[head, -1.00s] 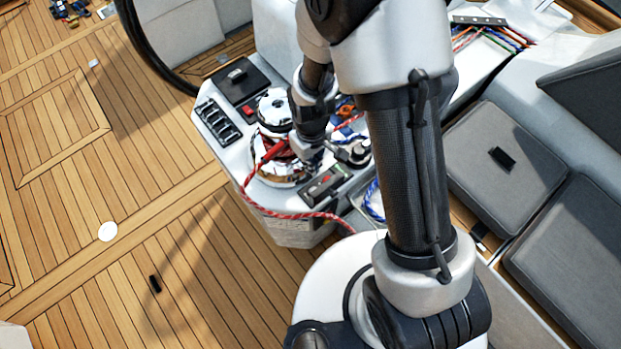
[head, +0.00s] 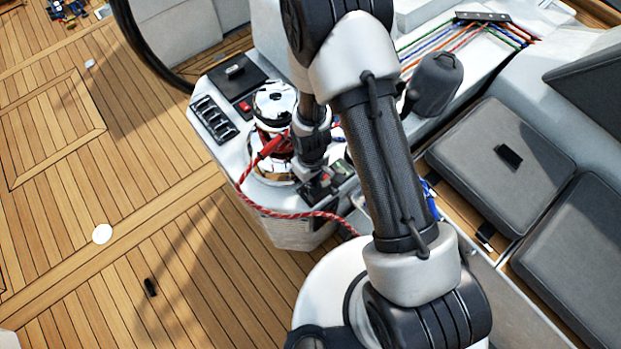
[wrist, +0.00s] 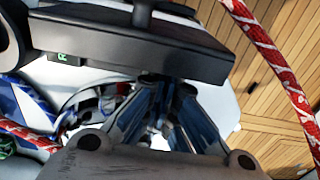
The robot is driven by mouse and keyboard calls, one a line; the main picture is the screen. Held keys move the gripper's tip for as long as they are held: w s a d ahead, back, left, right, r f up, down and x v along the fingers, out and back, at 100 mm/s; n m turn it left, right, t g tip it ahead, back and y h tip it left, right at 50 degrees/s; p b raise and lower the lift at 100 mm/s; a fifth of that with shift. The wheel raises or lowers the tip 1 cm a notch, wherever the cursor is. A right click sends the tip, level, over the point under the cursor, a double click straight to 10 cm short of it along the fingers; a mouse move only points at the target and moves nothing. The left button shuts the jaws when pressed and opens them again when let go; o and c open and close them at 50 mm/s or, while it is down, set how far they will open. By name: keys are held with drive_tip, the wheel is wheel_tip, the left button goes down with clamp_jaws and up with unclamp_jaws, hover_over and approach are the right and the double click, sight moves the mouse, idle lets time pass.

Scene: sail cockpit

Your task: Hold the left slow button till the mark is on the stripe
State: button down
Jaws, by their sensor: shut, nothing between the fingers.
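A small dark control box (head: 322,190) with a red patch stands on the white console, beside the chrome winch (head: 274,102). My gripper (head: 310,175) is shut and empty, pointing down at this box; contact cannot be told. In the wrist view, my fingertips (wrist: 168,82) are close together by the lower edge of a dark box (wrist: 110,45) with a green R label. The left slow button cannot be singled out; the gripper hides part of the box. I cannot make out the mark or the stripe.
A red rope (head: 290,213) runs from the winch over the console edge. A switch row (head: 214,118) and a black panel (head: 238,80) lie left of the winch. A dark upright handle (head: 437,78) stands to the right, before coloured lines (head: 440,50). The teak floor at left is mostly clear.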

drive_tip(key=shift+s+f+b, duration=0.15)
drive_tip(key=shift+f+b, duration=0.5)
drive_tip(key=shift+f, duration=0.3)
wheel_tip(320, 180, up, 15)
drive_tip(key=p, duration=0.6)
drive_tip(key=shift+f, duration=0.2)
